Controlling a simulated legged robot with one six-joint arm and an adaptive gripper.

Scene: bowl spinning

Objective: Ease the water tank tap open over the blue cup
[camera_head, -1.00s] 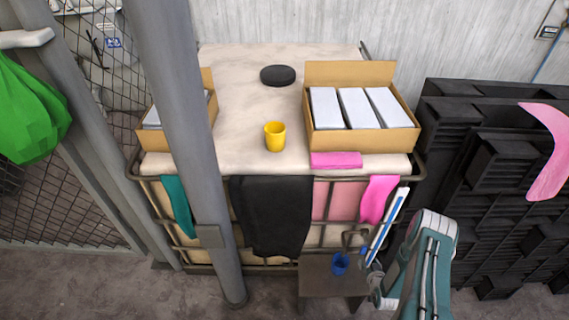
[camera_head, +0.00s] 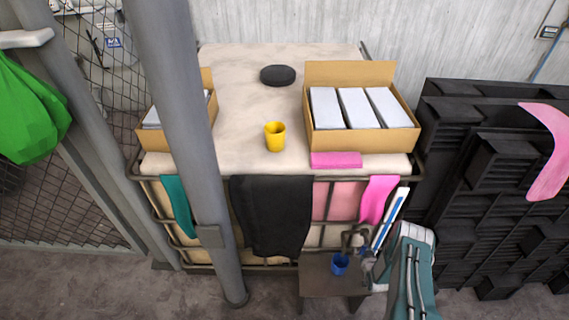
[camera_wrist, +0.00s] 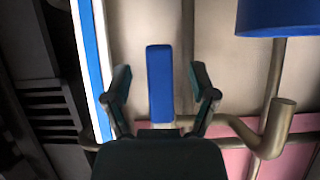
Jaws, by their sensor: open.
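The blue cup (camera_head: 340,264) stands on a small brown table (camera_head: 318,287) below the front of the water tank (camera_head: 240,100). In the wrist view a large blue shape at the upper right (camera_wrist: 275,16) looks like this cup. A blue lever (camera_wrist: 159,85), apparently the tap handle, shows between my fingers, with a bent metal pipe (camera_wrist: 268,135) beside it. My gripper (camera_wrist: 160,82) is open, one finger on each side of the lever, with visible gaps. In the head view my gripper (camera_head: 365,258) is right of the cup, and the lever is hard to make out.
A white and blue strip (camera_head: 391,218) leans beside the tap. Pink (camera_head: 379,200) and black (camera_head: 270,215) cloths hang on the tank's frame. A yellow cup (camera_head: 275,136) and boxes (camera_head: 362,139) stand on top. Black crates (camera_head: 500,170) fill the right side.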

